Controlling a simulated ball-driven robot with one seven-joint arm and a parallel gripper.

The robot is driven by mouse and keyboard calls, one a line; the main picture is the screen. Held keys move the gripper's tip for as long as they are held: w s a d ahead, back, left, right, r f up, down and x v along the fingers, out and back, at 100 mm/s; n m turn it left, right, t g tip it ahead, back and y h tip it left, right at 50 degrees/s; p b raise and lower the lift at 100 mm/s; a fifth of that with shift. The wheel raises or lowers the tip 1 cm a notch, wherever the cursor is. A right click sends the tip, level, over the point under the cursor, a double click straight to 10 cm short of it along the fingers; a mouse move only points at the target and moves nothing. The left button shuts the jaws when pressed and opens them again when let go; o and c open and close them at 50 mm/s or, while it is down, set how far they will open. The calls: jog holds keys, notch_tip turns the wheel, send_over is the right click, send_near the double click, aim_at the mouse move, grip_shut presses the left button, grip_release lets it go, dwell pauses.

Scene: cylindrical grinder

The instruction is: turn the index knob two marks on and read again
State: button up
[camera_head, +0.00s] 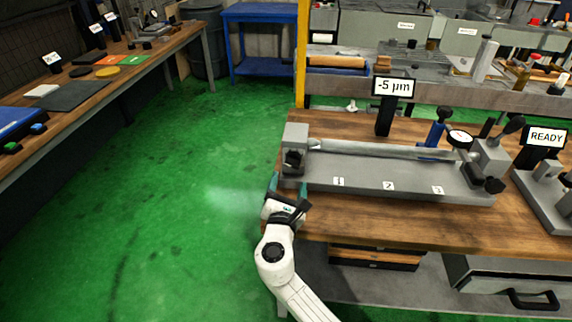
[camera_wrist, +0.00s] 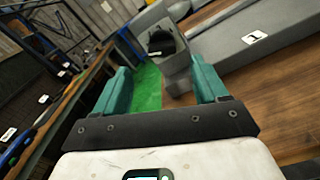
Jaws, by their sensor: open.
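The measuring bench (camera_head: 410,184) lies on the wooden table, with labels 1, 2 and 3 along its front. A grey shaft (camera_head: 390,151) lies along it. A black knob (camera_head: 292,160), apparently the index knob, is on the left end block; it also shows in the wrist view (camera_wrist: 162,42). Its marks are too small to read. The display (camera_head: 393,87) reads -5 µm. My gripper (camera_head: 288,186) is open and empty at the table's left edge, just in front of the knob. In the wrist view the knob appears between and beyond the teal fingers (camera_wrist: 162,82), apart from them.
A dial gauge (camera_head: 459,138) and a blue stand (camera_head: 437,132) are near the shaft's right end. A READY sign (camera_head: 545,137) stands at the right. The green floor (camera_head: 170,200) left of the table is clear. Another bench (camera_head: 170,44) runs along the left wall.

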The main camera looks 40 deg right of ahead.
aim_at(293, 165)
jog(key=x, duration=0.8)
jog(key=shift+s, duration=0.15)
jog(key=c, duration=1.1)
jog(key=shift+o, duration=0.2)
